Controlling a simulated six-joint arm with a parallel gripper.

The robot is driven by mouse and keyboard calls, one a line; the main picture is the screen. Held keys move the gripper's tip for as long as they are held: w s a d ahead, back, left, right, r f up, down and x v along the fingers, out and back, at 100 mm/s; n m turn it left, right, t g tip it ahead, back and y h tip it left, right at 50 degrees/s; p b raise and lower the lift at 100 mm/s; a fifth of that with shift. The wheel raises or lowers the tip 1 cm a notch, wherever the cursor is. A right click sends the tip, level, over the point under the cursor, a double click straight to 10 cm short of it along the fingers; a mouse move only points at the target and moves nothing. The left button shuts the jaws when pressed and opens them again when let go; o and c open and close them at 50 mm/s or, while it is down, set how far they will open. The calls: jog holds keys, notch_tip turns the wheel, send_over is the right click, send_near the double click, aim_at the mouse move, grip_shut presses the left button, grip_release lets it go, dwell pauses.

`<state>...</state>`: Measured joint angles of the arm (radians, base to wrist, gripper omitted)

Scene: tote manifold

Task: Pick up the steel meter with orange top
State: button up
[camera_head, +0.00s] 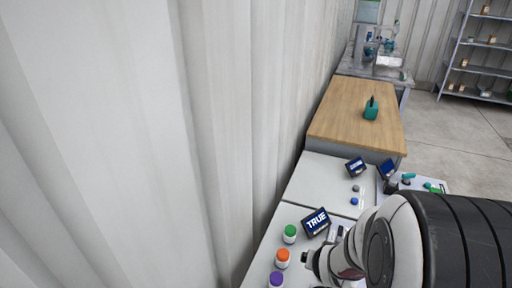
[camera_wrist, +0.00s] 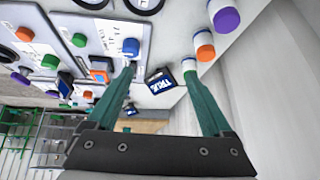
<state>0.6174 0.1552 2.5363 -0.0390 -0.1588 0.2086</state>
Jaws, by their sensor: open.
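A short pale cylinder with an orange top (camera_head: 282,258) stands on the white worktop, between a green-topped cylinder (camera_head: 290,234) and a purple-topped one (camera_head: 276,280). It also shows in the wrist view (camera_wrist: 205,46). Its body looks light grey or white; I cannot tell whether it is steel. My gripper (camera_wrist: 160,66) is open, with nothing between its teal fingers. In the wrist view the right fingertip overlaps the green-topped cylinder (camera_wrist: 189,63), just below and left of the orange-topped one. I cannot tell whether they touch. In the head view my arm hides most of the gripper.
A dark "TRUE" display (camera_head: 316,221) stands beside the cylinders and shows between my fingers in the wrist view. Panels with coloured knobs, including a blue one (camera_wrist: 131,47), lie left there. A corrugated wall (camera_head: 210,130) runs close along the worktop. A wooden table (camera_head: 345,110) stands beyond.

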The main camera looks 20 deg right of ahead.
jog(key=s+d+f+t+h, duration=0.1)
jog(key=d, duration=0.3)
jog(key=s+d+f+t+h, duration=0.1)
jog(key=d+f+h, duration=0.1)
jog(key=d, duration=0.3)
jog(key=s+d+f+m+h, duration=0.1)
jog(key=s+d, duration=0.1)
jog(key=d, duration=0.2)
jog(key=shift+d+f+t+h, duration=0.25)
jog(key=shift+f+t+h, duration=0.05)
jog(key=shift+t, duration=0.1)
jog(key=shift+d+f, duration=0.1)
jog(key=shift+d, duration=0.2)
jog(key=x, duration=1)
jog(key=r+x, duration=0.1)
jog(key=x, duration=0.4)
jog(key=shift+w+d+f, duration=0.15)
jog(key=shift+w+d, duration=0.1)
jog(key=shift+w, duration=0.15)
grip_shut()
